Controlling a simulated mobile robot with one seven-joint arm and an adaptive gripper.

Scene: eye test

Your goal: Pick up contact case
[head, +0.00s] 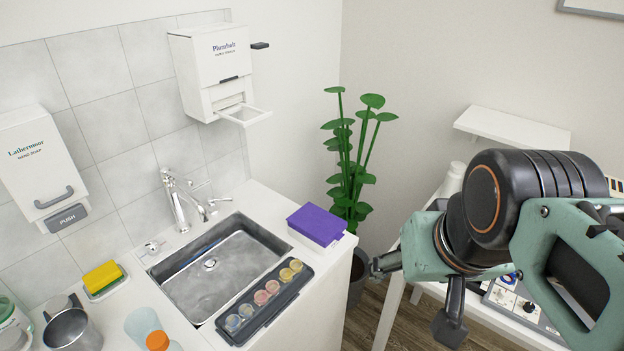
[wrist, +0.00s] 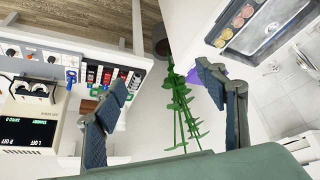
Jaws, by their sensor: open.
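A long dark tray (head: 284,301) lies along the front edge of the sink. It holds several small round cups in blue, pink and yellow pairs, which look like the contact case; I cannot tell whether a pair is a separate case. The tray also shows at the top right in the wrist view, with its round cups (wrist: 238,22). My gripper (head: 417,296) is open and empty, out to the right of the counter and well apart from the tray. In the wrist view my gripper's fingers (wrist: 166,70) stand wide apart, with the plant beyond them.
A potted plant (head: 352,165) stands between the counter and a white table at right, with instruments (head: 505,300) on it. A purple-topped box (head: 317,224) sits near the tray. The sink (head: 220,270), faucet (head: 180,200), sponge (head: 103,277) and orange-capped bottle (head: 158,340) are at left.

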